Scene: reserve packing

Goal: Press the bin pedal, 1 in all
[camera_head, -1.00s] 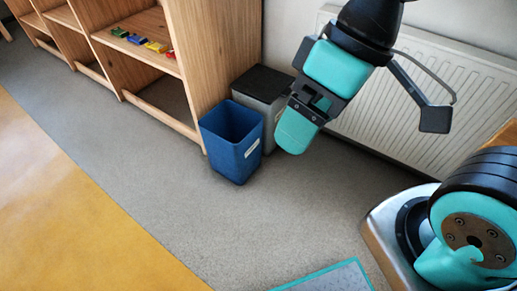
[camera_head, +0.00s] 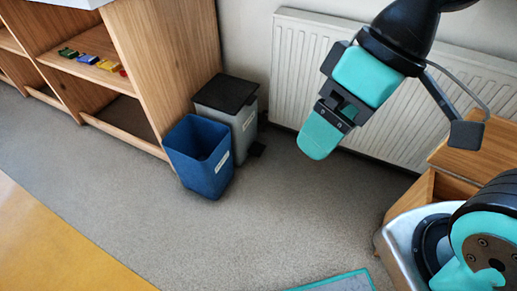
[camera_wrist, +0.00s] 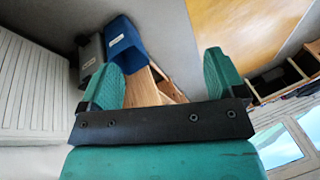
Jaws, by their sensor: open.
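The grey bin with a black lid (camera_head: 228,95) stands on the floor beside the wooden shelf. Its lid is shut. The grey bin (camera_wrist: 91,52) also shows there at the upper left; I cannot make out the pedal in that view.
An open blue bin (camera_head: 201,157) stands in front of the grey bin, to its left. A white radiator (camera_head: 290,75) lines the wall behind. A wooden unit (camera_head: 465,165) is at the right. The grey floor (camera_head: 270,220) in front is clear, with a teal-edged mat (camera_head: 345,284) at the bottom.

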